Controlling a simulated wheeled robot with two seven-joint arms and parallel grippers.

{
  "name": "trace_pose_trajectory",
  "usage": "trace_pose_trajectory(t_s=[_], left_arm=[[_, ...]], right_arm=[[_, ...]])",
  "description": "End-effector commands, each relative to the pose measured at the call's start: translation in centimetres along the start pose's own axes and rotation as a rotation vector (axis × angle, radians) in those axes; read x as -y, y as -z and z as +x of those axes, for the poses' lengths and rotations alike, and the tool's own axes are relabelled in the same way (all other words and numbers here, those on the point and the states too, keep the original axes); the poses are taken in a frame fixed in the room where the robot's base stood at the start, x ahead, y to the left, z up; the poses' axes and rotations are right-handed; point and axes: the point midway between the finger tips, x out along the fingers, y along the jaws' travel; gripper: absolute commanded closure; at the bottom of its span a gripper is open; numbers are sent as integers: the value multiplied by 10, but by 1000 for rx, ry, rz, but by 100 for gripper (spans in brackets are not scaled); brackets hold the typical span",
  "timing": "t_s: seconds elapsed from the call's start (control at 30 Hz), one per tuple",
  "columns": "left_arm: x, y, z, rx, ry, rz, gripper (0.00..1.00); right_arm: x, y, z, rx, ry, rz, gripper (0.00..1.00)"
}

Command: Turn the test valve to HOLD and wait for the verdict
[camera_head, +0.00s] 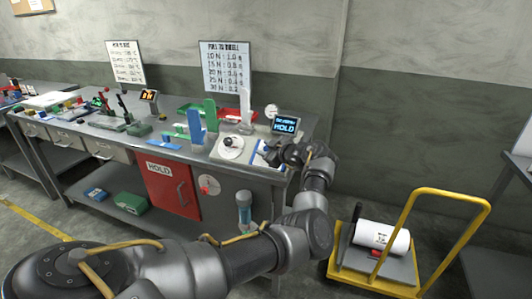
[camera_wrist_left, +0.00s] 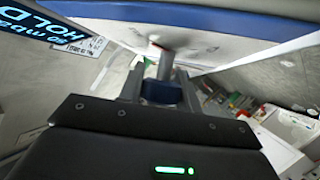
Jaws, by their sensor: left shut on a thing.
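The test station (camera_head: 225,157) is a pale panel with a round dial (camera_head: 231,142) at the right end of the bench. My left gripper (camera_head: 271,154) is at its right side, by a blue-edged part. In the left wrist view my jaws (camera_wrist_left: 162,92) are shut around a small part at a grey stem (camera_wrist_left: 166,66), which I take for the test valve's handle; the jaws hide most of it. The blue-edged white panel (camera_wrist_left: 215,42) is close by the stem. The display (camera_head: 286,126) reads HOLD in blue letters, with a smaller line above. My right gripper is not in view.
A red cabinet (camera_head: 172,188) marked HOLD is under the bench (camera_head: 120,143). Blue and green upright pieces (camera_head: 196,127) stand left of the dial. A yellow trolley (camera_head: 440,194) with a white roll (camera_head: 382,237) is on the floor at the right.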

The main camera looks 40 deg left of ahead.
Motion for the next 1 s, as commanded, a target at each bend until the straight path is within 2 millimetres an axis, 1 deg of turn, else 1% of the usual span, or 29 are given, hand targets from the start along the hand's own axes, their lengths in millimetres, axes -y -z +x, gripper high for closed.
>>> trace_pose_trajectory(t_s=[0.43, 0.47, 0.6, 0.87, 1.0], left_arm=[[0, 1, 0, 0, 8, -6, 89], [0, 1, 0, 0, 8, -6, 64], [0, 1, 0, 0, 8, -6, 45], [0, 0, 0, 0, 8, -5, 45], [0, -1, -8, 0, 6, -6, 45]], right_arm=[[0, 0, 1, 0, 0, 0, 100], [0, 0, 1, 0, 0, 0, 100], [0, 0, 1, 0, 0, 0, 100], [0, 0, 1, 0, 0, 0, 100], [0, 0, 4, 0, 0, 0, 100]])
